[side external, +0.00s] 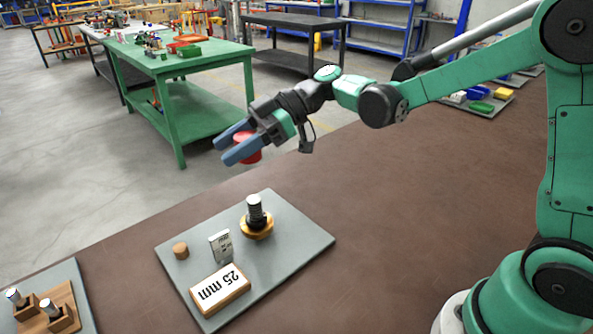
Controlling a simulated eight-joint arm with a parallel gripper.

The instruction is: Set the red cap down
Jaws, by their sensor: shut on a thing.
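My gripper (232,146) is shut on the red cap (248,147) and holds it in the air, above and behind the grey plate. The blue fingers point left, and the cap shows between and behind them. Below, on the grey plate (300,240), stands a screw jack (255,211) with a dark and silver threaded post on a round golden base. The cap is clearly apart from the jack and the plate.
On the plate are a wooden cylinder (180,250), a small upright grey block (220,246) and a "25 mm" sign block (220,290). A second plate (72,275) with wooden holders stands at lower left. The brown table (400,220) is clear right of the plate.

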